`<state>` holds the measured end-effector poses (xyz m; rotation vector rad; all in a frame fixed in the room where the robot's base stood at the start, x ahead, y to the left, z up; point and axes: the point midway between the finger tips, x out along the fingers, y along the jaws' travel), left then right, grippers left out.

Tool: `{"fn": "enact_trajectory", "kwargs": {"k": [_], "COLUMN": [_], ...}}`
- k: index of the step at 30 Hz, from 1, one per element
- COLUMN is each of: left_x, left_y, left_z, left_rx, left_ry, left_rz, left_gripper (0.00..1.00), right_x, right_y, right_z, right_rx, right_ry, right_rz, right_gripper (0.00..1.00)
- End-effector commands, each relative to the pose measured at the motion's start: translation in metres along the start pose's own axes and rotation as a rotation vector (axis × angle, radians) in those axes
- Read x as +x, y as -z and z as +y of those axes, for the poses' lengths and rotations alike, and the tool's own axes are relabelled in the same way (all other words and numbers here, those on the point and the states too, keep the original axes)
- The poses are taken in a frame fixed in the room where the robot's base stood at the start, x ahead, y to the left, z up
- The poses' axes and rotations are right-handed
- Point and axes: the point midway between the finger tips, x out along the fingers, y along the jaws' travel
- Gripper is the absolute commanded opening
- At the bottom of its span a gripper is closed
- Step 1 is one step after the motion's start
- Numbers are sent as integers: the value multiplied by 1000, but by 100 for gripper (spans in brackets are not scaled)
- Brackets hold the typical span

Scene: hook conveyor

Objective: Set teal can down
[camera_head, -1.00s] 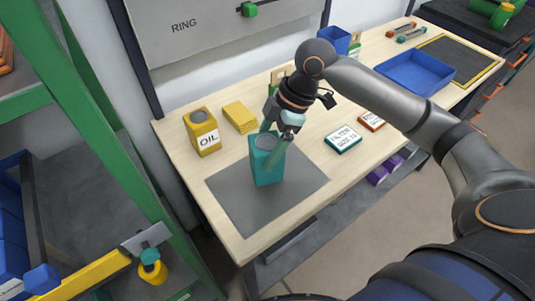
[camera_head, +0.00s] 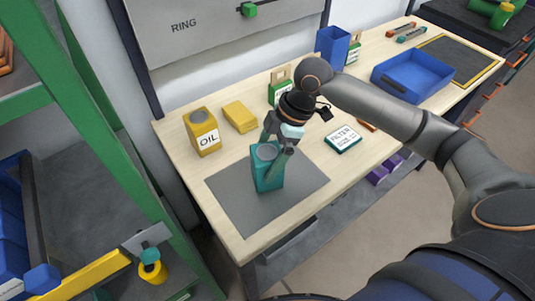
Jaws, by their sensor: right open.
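The teal can (camera_head: 267,178) is a boxy can with a round grey top. It appears upright on the dark grey mat (camera_head: 228,198) at the near left of the table. My right gripper (camera_head: 271,153) is open around the upper part of the can, with one finger in front of it and the other at its far side. Any slight contact between fingers and can cannot be made out. My left gripper is not in view.
A FILTER box (camera_head: 343,139) lies to the right. A blue tray (camera_head: 413,77) is farther right. Bare mat surrounds the can.

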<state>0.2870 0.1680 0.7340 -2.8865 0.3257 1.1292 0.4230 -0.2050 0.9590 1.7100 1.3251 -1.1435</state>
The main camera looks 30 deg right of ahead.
Motion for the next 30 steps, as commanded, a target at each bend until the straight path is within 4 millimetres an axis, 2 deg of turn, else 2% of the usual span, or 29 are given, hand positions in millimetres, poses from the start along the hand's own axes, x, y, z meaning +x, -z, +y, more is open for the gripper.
{"fn": "enact_trajectory", "kwargs": {"k": [5,12,18,24,30], "left_x": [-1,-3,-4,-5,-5], "left_y": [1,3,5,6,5], "left_z": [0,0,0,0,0], "left_rx": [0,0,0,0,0], "left_ry": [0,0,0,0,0], "left_rz": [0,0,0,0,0], "left_gripper": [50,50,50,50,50], "right_x": [-19,-72,-107,-121,-122], "right_y": [1,1,2,1,1], "right_z": [1,1,1,1,0], "right_rx": [0,0,0,1,1], "right_ry": [-4,-5,-4,-2,0], "right_rz": [1,1,2,1,1], "right_gripper": [100,100,100,100,100]}}
